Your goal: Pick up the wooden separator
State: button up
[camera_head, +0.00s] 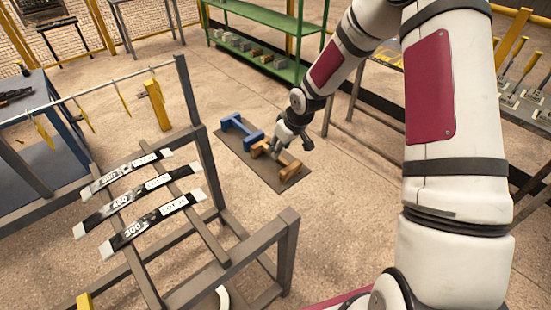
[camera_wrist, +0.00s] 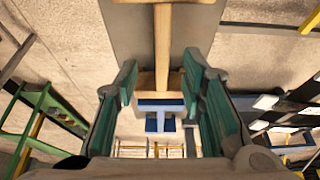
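The wooden separator (camera_head: 290,172) is a brown I-shaped piece lying on a dark mat (camera_head: 225,142) on the floor. The separator's long bar (camera_wrist: 162,45) and one crosspiece show between and beyond the fingertips. I cannot tell whether the fingers touch the wood. A blue separator (camera_head: 240,128) of similar shape lies on the same mat, and it also shows in the wrist view (camera_wrist: 160,112).
A grey metal rack (camera_head: 288,228) with several numbered curved springs stands left of the mat. A green shelf (camera_head: 262,62) with blocks is behind. A workbench (camera_head: 370,120) stands to the right. Open floor surrounds the mat.

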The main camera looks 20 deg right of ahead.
jog(key=shift+x, duration=2.95)
jog(key=shift+a, duration=0.1)
jog(key=shift+c, duration=0.3)
grip_shut()
